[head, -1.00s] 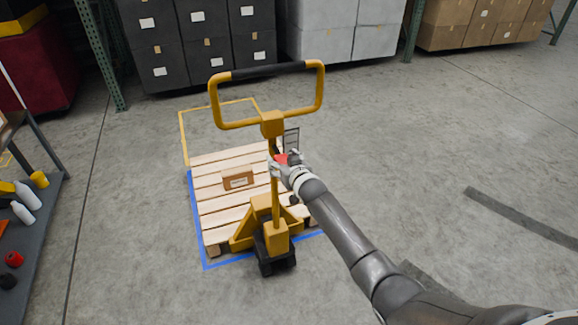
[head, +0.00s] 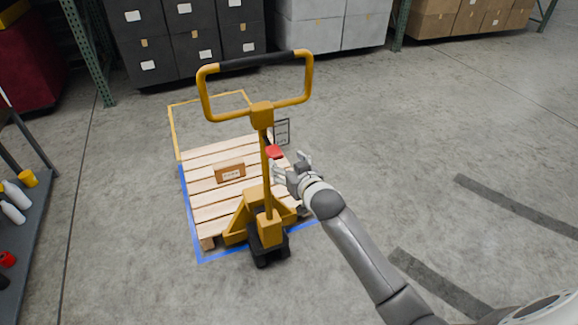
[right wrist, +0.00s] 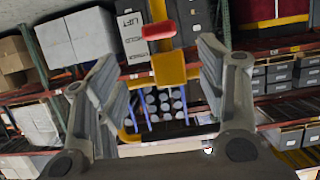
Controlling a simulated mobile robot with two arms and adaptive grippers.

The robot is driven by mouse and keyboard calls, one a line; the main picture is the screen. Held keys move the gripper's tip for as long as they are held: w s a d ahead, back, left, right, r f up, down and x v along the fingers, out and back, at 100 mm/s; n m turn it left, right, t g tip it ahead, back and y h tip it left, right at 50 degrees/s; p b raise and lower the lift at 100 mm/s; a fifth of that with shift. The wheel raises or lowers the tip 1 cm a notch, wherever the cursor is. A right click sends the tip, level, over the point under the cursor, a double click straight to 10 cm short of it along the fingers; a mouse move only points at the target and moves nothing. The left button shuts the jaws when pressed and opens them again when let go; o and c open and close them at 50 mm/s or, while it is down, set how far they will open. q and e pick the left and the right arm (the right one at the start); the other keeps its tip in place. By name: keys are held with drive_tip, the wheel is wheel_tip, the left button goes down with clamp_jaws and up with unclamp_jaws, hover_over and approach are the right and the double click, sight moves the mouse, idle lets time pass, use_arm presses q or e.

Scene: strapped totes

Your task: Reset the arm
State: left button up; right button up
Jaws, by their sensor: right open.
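My right gripper (head: 290,170) is open and empty, just right of the yellow pallet jack's upright (head: 264,160) in the head view. A small red lever (head: 274,152) on the upright sits just above and left of the fingertips, apart from them. In the right wrist view, the red lever (right wrist: 158,31) shows beyond and between the open fingers (right wrist: 160,95), with a yellow part of the jack (right wrist: 170,70) below it. The jack stands at the near edge of a wooden pallet (head: 200,198). My left gripper is not in view.
A small cardboard box (head: 230,172) lies on the pallet, which sits inside blue floor tape (head: 188,215). A shelf with bottles (head: 40,215) is at the left. Dark and grey totes (head: 320,22) stand at the back.

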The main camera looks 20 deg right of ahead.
drive_tip(key=shift+s, duration=0.2)
idle(0.3)
drive_tip(key=s+f+g, duration=0.2)
drive_tip(key=s+f, duration=0.5)
drive_tip(key=f, duration=0.5)
drive_tip(key=s+f+n+g, duration=0.1)
drive_tip(key=s+f+g, duration=0.2)
drive_tip(key=s+f, duration=0.7)
drive_tip(key=s+f+g, duration=0.2)
drive_tip(key=s+f, duration=0.3)
drive_tip(key=f, duration=1)
drive_tip(key=s+f+g, duration=0.2)
drive_tip(key=s+f, duration=0.3)
drive_tip(key=s, duration=0.6)
drive_tip(key=s+f+g, duration=0.2)
drive_tip(key=s+f, duration=0.3)
drive_tip(key=s, duration=0.7)
drive_tip(key=s+f+n+g, duration=0.1)
drive_tip(key=s+f, duration=0.4)
drive_tip(key=s, duration=0.7)
drive_tip(key=shift+d+g+h, duration=0.15)
drive_tip(key=shift+g+h, duration=0.15)
drive_tip(key=shift+g, duration=0.4)
